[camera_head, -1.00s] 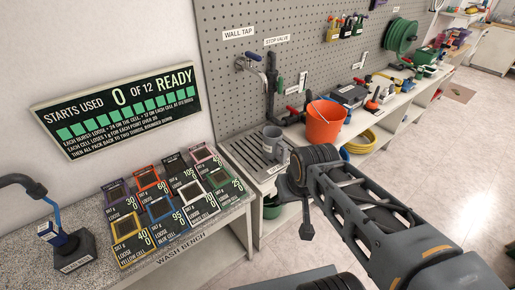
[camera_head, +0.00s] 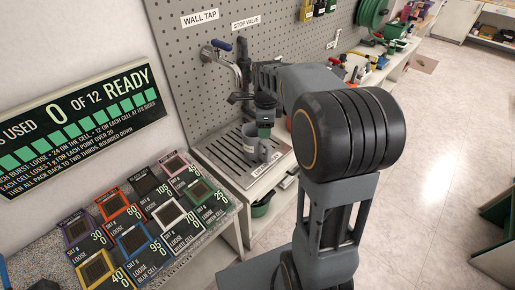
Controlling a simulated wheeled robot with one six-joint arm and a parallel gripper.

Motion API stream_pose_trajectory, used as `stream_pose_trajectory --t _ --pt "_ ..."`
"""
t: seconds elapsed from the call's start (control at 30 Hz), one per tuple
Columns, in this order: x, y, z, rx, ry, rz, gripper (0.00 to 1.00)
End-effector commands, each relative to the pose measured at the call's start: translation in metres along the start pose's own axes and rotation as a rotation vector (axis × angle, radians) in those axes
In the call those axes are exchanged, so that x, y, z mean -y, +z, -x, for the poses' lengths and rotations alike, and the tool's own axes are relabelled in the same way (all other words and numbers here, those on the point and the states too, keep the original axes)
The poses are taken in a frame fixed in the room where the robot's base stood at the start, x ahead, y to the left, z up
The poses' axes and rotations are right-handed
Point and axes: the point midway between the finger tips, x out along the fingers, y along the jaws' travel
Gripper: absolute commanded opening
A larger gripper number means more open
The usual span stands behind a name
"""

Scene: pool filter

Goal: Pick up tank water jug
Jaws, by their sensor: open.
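A grey jug (camera_head: 260,152), which I take for the tank water jug, stands upright on the slotted drain tray (camera_head: 222,154) below the wall tap. Its handle side shows to the right. My gripper (camera_head: 265,134) points down directly over the jug, with its fingers at or near the rim. The fingers are small and dark, and the jug's mouth is partly hidden by them. I cannot tell whether they touch it. My gripper is open.
The wall tap (camera_head: 219,47) sticks out close to the left of my gripper. Framed silt cells (camera_head: 131,239) cover the wash bench at the left. Open floor (camera_head: 430,130) lies to the right.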

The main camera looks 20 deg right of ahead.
Motion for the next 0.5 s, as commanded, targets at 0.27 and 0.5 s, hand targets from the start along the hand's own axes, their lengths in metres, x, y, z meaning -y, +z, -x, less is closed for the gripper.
stream_pose_trajectory --t 0.27,0.5 --pt "0.048 -0.013 -0.036 -0.036 0.056 -0.557 0.57" --pt "0.058 -0.017 -0.062 -0.051 0.07 -0.716 0.57"
